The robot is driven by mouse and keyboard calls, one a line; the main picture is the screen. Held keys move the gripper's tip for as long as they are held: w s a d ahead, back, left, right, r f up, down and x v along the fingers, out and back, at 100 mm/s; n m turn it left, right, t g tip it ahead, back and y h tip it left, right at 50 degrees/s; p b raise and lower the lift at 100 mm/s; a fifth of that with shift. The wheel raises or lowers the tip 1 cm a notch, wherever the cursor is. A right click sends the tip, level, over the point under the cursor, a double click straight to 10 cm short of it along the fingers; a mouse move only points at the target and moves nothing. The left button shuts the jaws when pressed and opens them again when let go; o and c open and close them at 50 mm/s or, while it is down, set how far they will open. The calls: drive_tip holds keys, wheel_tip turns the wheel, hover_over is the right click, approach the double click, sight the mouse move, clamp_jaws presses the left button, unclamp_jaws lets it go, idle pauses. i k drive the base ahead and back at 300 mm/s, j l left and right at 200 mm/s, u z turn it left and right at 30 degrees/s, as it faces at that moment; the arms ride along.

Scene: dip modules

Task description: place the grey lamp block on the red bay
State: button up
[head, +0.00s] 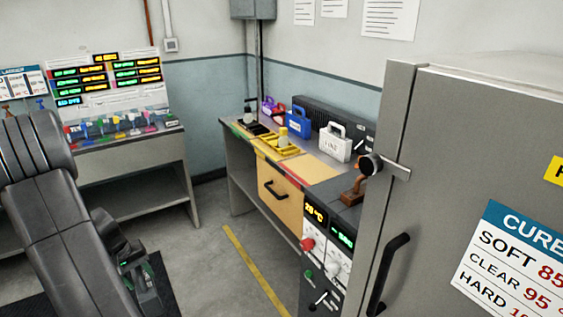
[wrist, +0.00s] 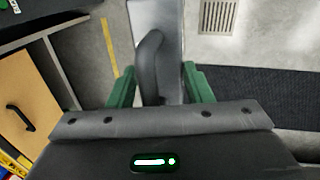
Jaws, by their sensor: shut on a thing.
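My gripper (head: 146,285) hangs low at the left in the head view, above the floor and well left of the bench. In the wrist view, its green fingers (wrist: 160,88) are shut on a light grey block (wrist: 172,40) with a dark curved handle, which I take to be the grey lamp block. The gripper body hides its near end. A red strip (head: 296,178) shows on the bench top in the head view, in front of the yellow tray; it seems to mark the red bay. I see no block on it.
The bench (head: 238,150) carries a yellow tray (head: 290,151), a blue case (head: 302,126) and a white case (head: 335,142). A grey cabinet (head: 460,160) blocks the right foreground. A shelf table (head: 130,155) stands behind my arm. Floor between is open.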

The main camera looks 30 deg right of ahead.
sight(314, 170)
drive_tip(key=i+j+z, duration=0.1)
drive_tip(key=i+z, duration=0.15)
drive_tip(key=i, duration=0.65)
drive_tip(key=i+z, duration=0.25)
drive_tip(key=z, duration=0.2)
drive_tip(key=i+j+z, duration=0.2)
drive_tip(key=z, duration=0.25)
drive_tip(key=i+j+z, duration=0.15)
drive_tip(key=z, duration=0.35)
